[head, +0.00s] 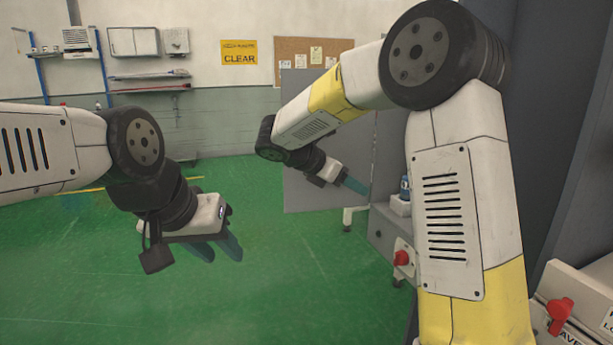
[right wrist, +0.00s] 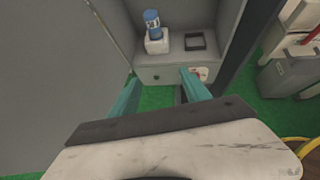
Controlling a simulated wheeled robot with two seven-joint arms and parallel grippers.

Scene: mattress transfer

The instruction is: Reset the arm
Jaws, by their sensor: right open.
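My right arm rises at the right of the head view and bends over toward the middle. Its gripper (head: 356,186) points right and down, in front of a grey panel. In the right wrist view, its two teal fingers (right wrist: 160,95) stand apart with nothing between them. My left arm comes in from the left of the head view. Its gripper (head: 222,248) hangs over the green floor, with its teal fingers pointing right and down. I see nothing held in it, but its jaw gap is not clear.
A grey panel (head: 320,185) stands behind my right gripper. A grey cabinet (right wrist: 160,73) bears a blue bottle (right wrist: 152,20) on a white block and a dark square tray (right wrist: 195,40). Red knobs (head: 401,257) show at right. The green floor (head: 270,285) is open in the middle.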

